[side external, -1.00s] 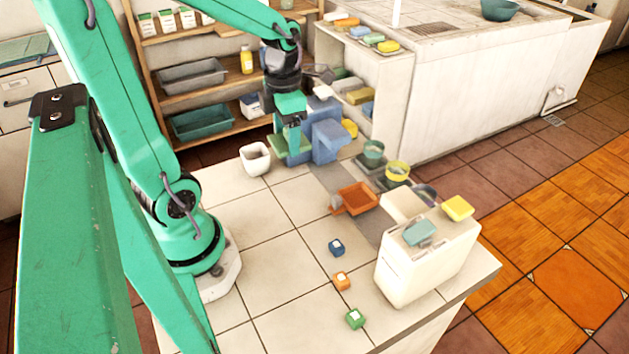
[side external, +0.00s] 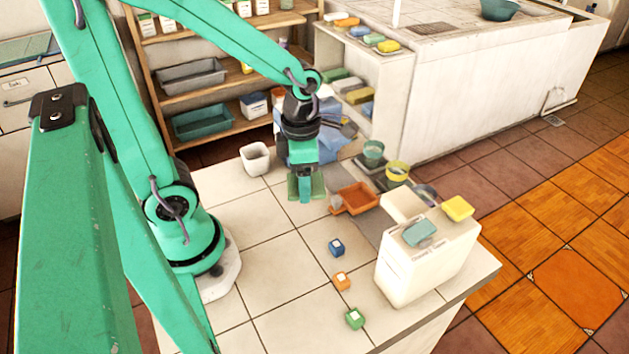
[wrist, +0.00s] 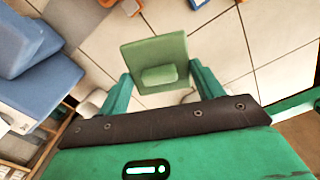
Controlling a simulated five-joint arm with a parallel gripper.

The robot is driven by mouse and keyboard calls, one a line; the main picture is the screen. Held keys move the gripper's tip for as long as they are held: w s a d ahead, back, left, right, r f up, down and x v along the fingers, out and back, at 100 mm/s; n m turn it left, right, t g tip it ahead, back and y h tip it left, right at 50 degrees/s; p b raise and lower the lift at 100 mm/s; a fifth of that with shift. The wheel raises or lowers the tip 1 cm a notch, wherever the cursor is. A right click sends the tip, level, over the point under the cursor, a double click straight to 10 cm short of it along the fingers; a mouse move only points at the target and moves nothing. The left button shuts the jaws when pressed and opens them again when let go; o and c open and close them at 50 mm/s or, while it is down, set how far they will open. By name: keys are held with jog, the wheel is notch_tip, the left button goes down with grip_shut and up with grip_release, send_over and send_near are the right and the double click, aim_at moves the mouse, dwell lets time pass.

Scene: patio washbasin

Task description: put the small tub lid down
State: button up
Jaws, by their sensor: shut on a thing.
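The small tub lid is a flat green square with a raised block on its face. In the wrist view the lid (wrist: 158,54) sits between the two fingers of my gripper (wrist: 160,82). In the side view the lid (side external: 317,184) shows as green edges on both sides of my gripper (side external: 305,192). My gripper points down and is shut on the lid. It holds the lid over the tiled counter, just left of the orange tray. I cannot tell exactly how high the lid is.
The orange tray (side external: 356,198) is close on the right. A white cup (side external: 255,158) stands to the left. Blue blocks (wrist: 40,85) stand behind my gripper. Small blue (side external: 336,247), orange (side external: 342,281) and green (side external: 354,318) cubes lie in front. Tiles left of them are clear.

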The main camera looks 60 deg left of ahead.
jog(key=a+f, duration=0.2)
jog(key=a, duration=0.1)
jog(key=w+a+f, duration=0.1)
jog(key=a+f, duration=0.1)
jog(key=a, duration=0.2)
jog(key=a+f, duration=0.3)
jog(key=a, duration=0.1)
jog(key=shift+w+a, duration=0.15)
jog(key=shift+a, duration=0.1)
jog(key=shift+f, duration=1.95)
jog(key=shift+f, duration=0.15)
jog(key=o, duration=0.9)
jog(key=shift+o, duration=0.2)
notch_tip(320, 180, up, 12)
jog(key=shift+r, duration=0.2)
